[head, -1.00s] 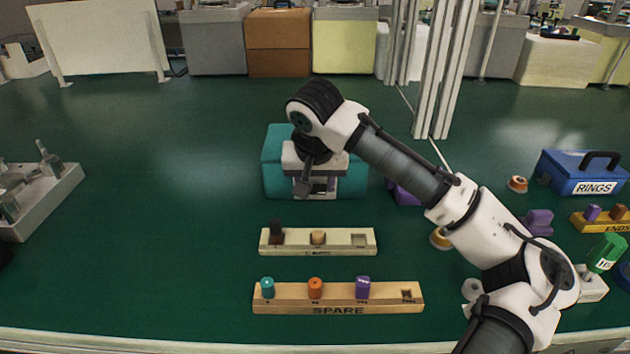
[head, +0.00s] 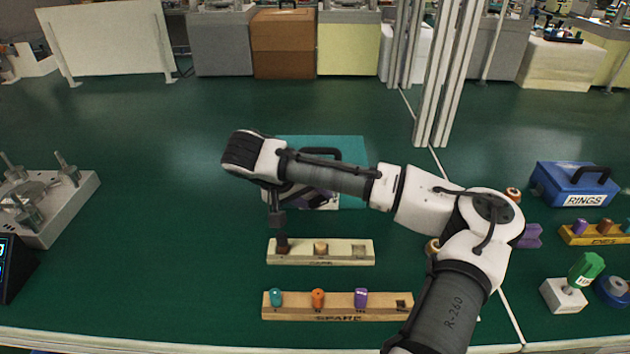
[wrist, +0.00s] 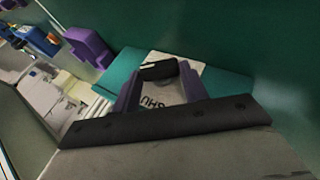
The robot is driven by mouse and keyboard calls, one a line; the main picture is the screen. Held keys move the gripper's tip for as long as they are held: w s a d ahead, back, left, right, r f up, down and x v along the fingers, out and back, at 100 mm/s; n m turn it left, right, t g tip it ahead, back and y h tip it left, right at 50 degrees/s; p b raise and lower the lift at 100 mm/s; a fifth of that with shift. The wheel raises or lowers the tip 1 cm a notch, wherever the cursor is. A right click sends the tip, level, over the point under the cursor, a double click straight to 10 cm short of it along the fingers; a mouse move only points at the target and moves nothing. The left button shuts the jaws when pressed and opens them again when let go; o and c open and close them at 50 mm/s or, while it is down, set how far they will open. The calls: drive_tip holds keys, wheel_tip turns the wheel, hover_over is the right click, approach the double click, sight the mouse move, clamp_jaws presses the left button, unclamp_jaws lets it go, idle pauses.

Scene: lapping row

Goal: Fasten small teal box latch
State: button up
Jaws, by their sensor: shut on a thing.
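The small teal box (head: 352,150) stands behind my arm in the head view. Its lid looks down and carries a dark handle, and my forearm covers much of its front. In the wrist view, part of the teal box (wrist: 222,88) shows behind a white label with upside-down letters. My gripper (wrist: 158,82) has purple fingers on either side of a small black piece (wrist: 158,70), which looks like the latch's grip. My gripper is shut on it, in front of the box. Whether the latch is fastened cannot be told.
A short wooden rack (head: 345,256) and the SPARE rack (head: 340,313) with coloured pegs stand in front of the box.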

drive_tip(key=h+p, duration=0.2)
drive_tip(key=n+h+p, duration=0.1)
drive_tip(key=h+p, duration=0.1)
drive_tip(key=shift+a+t, duration=0.3)
drive_tip(key=shift+a, duration=0.1)
drive_tip(key=shift+a+f+n+t+h+p, duration=0.15)
drive_tip(key=shift+f+n+h+p, duration=0.25)
drive_tip(key=shift+h, duration=0.5)
drive_tip(key=shift+d+f+n+t+h+p, duration=0.1)
drive_tip(key=shift+f+t+h+p, duration=0.1)
drive_tip(key=shift+h+p, duration=0.55)
drive_tip(key=shift+f+h, duration=0.1)
drive_tip(key=shift+h, duration=0.15)
drive_tip(key=o, duration=1)
drive_tip(key=shift+a, duration=0.1)
drive_tip(key=b+v, duration=0.2)
drive_tip(key=v, duration=1.1)
drive_tip(key=shift+s+a, duration=0.15)
drive_tip(key=shift+a, duration=0.15)
